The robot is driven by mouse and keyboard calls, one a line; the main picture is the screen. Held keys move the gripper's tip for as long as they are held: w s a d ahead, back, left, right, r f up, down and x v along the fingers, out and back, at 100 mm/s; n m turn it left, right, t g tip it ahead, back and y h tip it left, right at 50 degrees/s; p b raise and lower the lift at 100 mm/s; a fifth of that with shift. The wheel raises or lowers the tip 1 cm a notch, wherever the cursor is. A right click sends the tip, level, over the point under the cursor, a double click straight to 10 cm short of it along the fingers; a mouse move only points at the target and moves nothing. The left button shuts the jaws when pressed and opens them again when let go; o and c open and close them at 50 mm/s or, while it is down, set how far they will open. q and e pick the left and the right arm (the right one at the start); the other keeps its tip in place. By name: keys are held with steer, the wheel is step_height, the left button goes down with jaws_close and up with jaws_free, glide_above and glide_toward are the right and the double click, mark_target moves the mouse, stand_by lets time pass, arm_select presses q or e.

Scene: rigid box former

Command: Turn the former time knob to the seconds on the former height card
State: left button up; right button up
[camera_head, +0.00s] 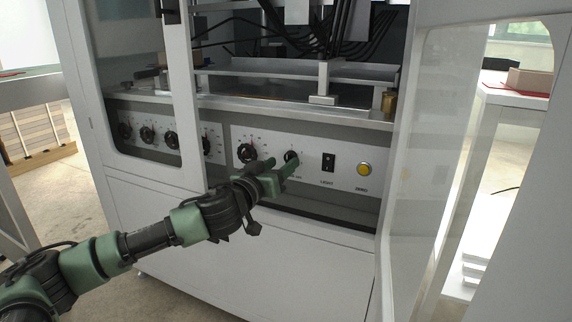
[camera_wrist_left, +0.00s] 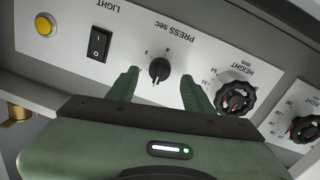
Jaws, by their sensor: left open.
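The former time knob (camera_wrist_left: 159,69), small and black with a pale pointer line, sits on the white control panel under the label "PRESS sec", which appears upside down in the left wrist view. In the head view the knob (camera_head: 291,157) is partly covered by my gripper. My left gripper (camera_wrist_left: 159,80) is open, with one green finger on each side of the knob in the picture. I cannot tell whether the fingers touch it. The left gripper (camera_head: 282,165) is in front of the panel in the head view. I cannot make out a height card. My right gripper is not in view.
The larger "HEIGHT" knob (camera_wrist_left: 236,97) is close beside one finger. A black light switch (camera_head: 328,162) and a yellow button (camera_head: 364,169) lie to the right. More knobs (camera_head: 147,134) are on the left panel. An open clear door (camera_head: 440,130) stands at the right.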

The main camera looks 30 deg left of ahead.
mark_target(289, 158)
arm_select(q)
steer(key=shift+w, duration=1.3)
